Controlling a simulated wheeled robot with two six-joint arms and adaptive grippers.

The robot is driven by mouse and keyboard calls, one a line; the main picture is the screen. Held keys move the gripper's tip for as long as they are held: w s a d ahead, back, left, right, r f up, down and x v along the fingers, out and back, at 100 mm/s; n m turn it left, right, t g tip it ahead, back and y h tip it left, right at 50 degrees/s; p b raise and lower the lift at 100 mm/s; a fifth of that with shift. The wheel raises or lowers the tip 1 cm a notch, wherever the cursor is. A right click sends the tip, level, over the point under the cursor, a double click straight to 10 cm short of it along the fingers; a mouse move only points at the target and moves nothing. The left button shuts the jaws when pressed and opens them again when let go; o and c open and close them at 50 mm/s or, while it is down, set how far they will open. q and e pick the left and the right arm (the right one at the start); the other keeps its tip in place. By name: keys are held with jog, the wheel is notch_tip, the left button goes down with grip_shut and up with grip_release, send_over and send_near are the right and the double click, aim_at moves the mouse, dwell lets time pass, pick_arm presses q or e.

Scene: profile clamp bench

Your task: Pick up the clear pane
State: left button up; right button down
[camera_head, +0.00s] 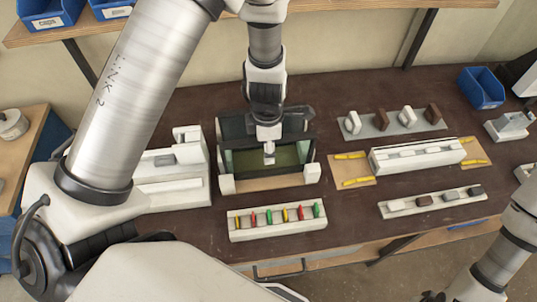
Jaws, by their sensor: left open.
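The clear pane (285,157) appears to be the greenish see-through sheet standing upright in a rack (270,183) at the middle of the bench. My left gripper (269,158) points down in front of the sheet and partly hides it. The gripper is open; I cannot tell whether it touches the sheet. Darker panels stand behind it in the same rack. My right arm shows only at the lower right, and its gripper is out of view.
A tray (278,233) of red, yellow and green pieces lies in front of the rack. A white machine (170,198) stands left of it. White clamp blocks (415,160) and holders stand right. A blue bin (483,100) is at the back right.

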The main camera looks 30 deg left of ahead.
pick_arm(q)
jog(key=shift+w+f, duration=0.3)
jog(key=shift+f, duration=0.3)
jog(key=shift+w+f, duration=0.25)
jog(key=shift+f, duration=0.35)
jog(key=shift+s+r, duration=0.15)
jog(key=shift+c, duration=0.3)
jog(key=shift+s+r, duration=0.1)
jog(key=shift+s, duration=0.1)
jog(key=c, duration=0.6)
jog(key=shift+s, duration=0.1)
grip_shut()
